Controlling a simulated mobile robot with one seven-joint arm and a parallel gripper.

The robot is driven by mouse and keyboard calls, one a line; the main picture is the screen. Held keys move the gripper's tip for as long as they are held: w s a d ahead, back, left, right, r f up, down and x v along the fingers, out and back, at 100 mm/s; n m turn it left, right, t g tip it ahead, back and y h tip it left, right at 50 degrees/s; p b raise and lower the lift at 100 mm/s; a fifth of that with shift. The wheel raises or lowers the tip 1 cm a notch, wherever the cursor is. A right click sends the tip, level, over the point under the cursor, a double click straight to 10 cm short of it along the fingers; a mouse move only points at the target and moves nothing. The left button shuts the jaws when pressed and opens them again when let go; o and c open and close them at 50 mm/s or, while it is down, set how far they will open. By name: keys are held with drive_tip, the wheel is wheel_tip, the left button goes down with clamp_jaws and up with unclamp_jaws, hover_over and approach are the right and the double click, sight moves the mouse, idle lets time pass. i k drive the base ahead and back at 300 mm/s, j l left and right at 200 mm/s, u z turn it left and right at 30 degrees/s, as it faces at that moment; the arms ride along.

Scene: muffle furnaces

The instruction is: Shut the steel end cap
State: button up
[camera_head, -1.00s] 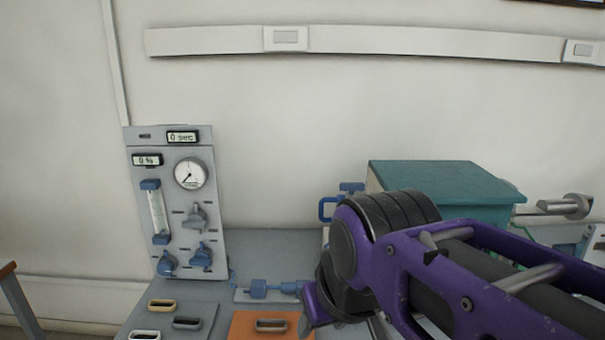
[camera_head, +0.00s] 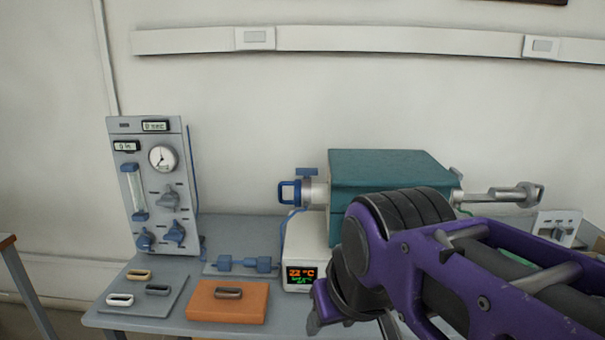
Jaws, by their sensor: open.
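A steel end fitting with a grey handle (camera_head: 528,194) is at the right end of the teal furnace (camera_head: 385,178), on a steel rod or tube; I take it to be the steel end cap. Whether it is open or shut is not clear at this size. The furnace's left end has a steel fitting with a blue handle (camera_head: 290,192). My gripper (camera_head: 350,322) is low in front of the furnace, left of and nearer than the steel cap. It is open and apart from the cap. My purple arm and the bottom edge hide much of it.
A grey gas panel (camera_head: 155,188) stands at left. An orange block with a handle (camera_head: 228,301), a grey plate with small handles (camera_head: 145,292) and blue fittings (camera_head: 247,264) lie on the bench. The furnace's display (camera_head: 301,277) is lit. A wall rail (camera_head: 380,42) runs above.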

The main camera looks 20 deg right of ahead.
sight(524, 194)
drive_tip(key=k+l+z, duration=0.1)
drive_tip(key=z, duration=0.35)
drive_tip(key=l+z, duration=0.2)
drive_tip(key=z, duration=0.95)
drive_tip(key=k+l, duration=0.05)
